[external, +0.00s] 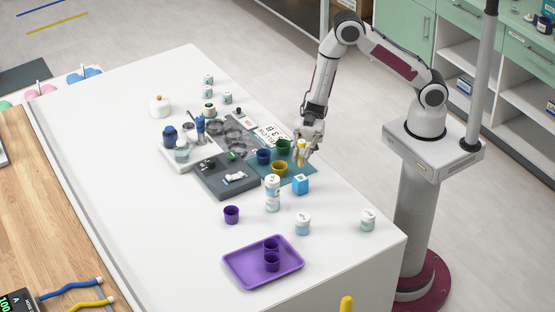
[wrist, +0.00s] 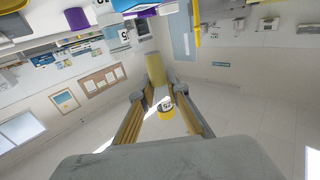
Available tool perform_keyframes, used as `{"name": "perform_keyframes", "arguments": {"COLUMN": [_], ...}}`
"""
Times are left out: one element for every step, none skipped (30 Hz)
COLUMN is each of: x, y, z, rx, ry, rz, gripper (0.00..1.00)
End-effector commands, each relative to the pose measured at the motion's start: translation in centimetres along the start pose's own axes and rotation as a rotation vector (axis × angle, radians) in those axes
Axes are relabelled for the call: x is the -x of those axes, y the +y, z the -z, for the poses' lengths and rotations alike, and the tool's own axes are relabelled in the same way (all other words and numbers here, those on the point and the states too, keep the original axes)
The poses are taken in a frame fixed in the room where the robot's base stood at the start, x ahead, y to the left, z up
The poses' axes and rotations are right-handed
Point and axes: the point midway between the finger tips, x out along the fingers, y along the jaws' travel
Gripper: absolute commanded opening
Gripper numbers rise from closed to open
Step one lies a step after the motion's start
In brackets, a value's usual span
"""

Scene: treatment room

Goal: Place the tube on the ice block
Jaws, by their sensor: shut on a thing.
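My gripper (external: 301,158) is shut on a yellow tube (external: 301,148), held above the far right edge of the teal mat. In the wrist view the tube (wrist: 155,69) lies between the two fingers, with a yellow round end (wrist: 166,110) bearing dark marks towards the camera. A small light-blue cube (external: 301,185), which looks like the ice block, sits on the white table just off the mat's front corner. My gripper is behind and above it, apart from it. The cube's top is clear.
The teal mat (external: 297,176) holds green (external: 283,146), blue (external: 263,156) and yellow (external: 280,168) cups. A white jar (external: 303,223) is in front. A purple tray (external: 290,283) holds two purple cups.

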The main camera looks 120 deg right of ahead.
Motion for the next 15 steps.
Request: {"name": "perform_keyframes", "arguments": {"x": [0.0,0.0,0.0,0.0,0.0,0.0,0.0,0.0,0.0,0.0,0.0,0.0,0.0,0.0,0.0], "y": [0.01,0.01,0.01,0.01,0.01,0.01,0.01,0.01,0.01,0.0,0.0,0.0,0.0,0.0,0.0], "z": [-0.19,-0.23,-0.26,-0.27,-0.27,-0.26,-0.26,-0.26,-0.25,-0.25,-0.25,-0.28,-0.32,-0.39,-0.52], "rx": [0.0,0.0,0.0,0.0,0.001,0.001,0.001,0.0,0.0,0.0,0.0,0.0,0.0,0.0,-0.001], "ry": [0.0,0.0,0.0,0.0,0.0,0.0,0.0,0.0,0.0,0.0,0.0,0.0,0.0,0.0,0.0], "rz": [0.0,0.0,0.0,0.0,0.0,0.0,0.0,0.0,0.0,0.0,0.0,0.0,0.0,0.0,0.0], "gripper": [0.02,0.02,0.02,0.02,0.02,0.02,0.02,0.02,0.02,0.02,0.02,0.02,0.02,0.02,0.02]}}
